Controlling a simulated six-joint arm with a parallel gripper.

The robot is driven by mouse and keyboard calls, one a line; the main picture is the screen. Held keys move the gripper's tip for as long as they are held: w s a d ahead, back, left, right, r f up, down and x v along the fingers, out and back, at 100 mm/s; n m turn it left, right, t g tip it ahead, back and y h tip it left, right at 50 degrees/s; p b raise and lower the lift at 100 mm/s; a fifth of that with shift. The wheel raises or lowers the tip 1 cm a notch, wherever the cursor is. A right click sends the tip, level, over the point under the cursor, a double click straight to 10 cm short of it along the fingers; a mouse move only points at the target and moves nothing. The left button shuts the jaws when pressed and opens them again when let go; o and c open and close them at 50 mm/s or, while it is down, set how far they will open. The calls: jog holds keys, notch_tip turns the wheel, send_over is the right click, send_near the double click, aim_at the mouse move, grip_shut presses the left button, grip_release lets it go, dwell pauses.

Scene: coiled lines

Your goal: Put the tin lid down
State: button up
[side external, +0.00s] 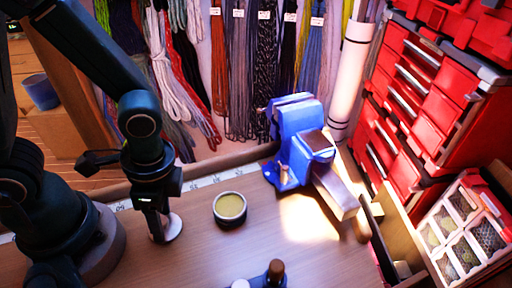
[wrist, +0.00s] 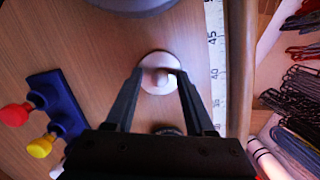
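The tin lid (wrist: 147,86) is a pale round disc with a small knob in its middle. In the wrist view it lies beyond my fingertips, with the knob between them. In the side view the lid (side external: 174,227) shows low at the bench top, partly hidden behind the fingers. My gripper (side external: 158,225) points down over it. In the wrist view my gripper (wrist: 160,76) has its fingers apart, with pale lid showing between them and the knob. The open tin (side external: 230,208), dark with yellowish contents, stands to the right of the lid.
A blue vise (side external: 297,140) stands at the back right. A blue holder with knobbed pegs shows at the front (side external: 268,277) and left in the wrist view (wrist: 57,100). A ruler strip (wrist: 214,60) runs along the bench edge. Red drawers (side external: 420,100) and hanging cords are beyond. Bench right of the tin is clear.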

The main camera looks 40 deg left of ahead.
aim_at(175, 227)
jog(key=shift+r, duration=0.15)
jog(key=w+a+r+n+t, duration=0.1)
jog(key=r+n+t, duration=0.2)
jog(key=r, duration=0.4)
jog(key=w+a+r+n+t+h, duration=0.1)
jog(key=w+a+r+n+t, duration=0.1)
jog(key=r+n, duration=0.4)
jog(key=shift+r+t, duration=0.7)
jog(key=shift+t, duration=0.1)
jog(key=shift+a, duration=0.1)
